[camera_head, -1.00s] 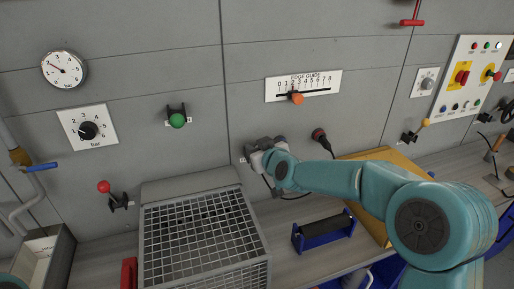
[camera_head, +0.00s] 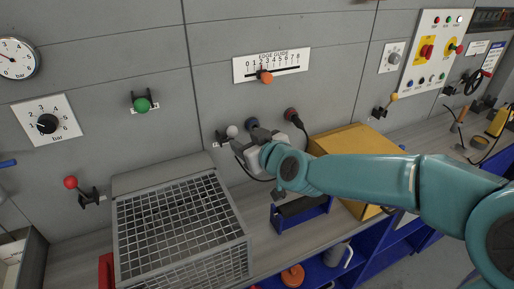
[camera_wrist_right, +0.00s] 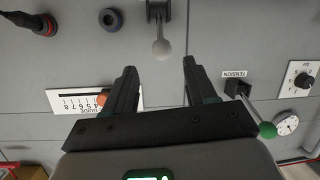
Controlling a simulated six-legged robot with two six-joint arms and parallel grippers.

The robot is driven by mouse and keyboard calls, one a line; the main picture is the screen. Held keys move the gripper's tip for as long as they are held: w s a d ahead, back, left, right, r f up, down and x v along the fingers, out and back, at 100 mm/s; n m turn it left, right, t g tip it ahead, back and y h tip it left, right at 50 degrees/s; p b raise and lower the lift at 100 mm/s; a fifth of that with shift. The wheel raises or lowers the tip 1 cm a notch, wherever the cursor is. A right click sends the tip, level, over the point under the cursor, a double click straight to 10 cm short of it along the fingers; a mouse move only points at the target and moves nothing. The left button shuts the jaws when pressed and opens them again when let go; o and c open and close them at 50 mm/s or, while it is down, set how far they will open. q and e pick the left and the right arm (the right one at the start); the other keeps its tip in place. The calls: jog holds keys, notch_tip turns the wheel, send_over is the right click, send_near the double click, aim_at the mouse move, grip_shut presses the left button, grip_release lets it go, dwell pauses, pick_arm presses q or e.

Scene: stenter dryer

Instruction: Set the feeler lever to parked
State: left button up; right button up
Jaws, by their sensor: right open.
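A lever with a pale grey ball knob (camera_head: 231,131) stands on the grey wall panel, above and right of the mesh-covered box. Its label is too small to read, so I cannot confirm that it is the feeler lever. My right gripper (camera_head: 249,140) is just right of this knob in the head view. In the right wrist view the pale knob (camera_wrist_right: 160,48) lies ahead of my open, empty right gripper (camera_wrist_right: 159,68), roughly centred between the fingers and apart from them. My left gripper is not in view.
Other wall levers have a green knob (camera_head: 142,104), labelled TENSION in the wrist view, a red knob (camera_head: 71,182) and a yellow knob (camera_head: 394,97). The edge guide slider (camera_head: 265,76) is above. A dark red plug (camera_head: 291,114) and the mesh-topped box (camera_head: 180,225) are close by.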

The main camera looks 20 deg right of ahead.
jog(key=v, duration=0.4)
jog(key=shift+s+d, duration=0.1)
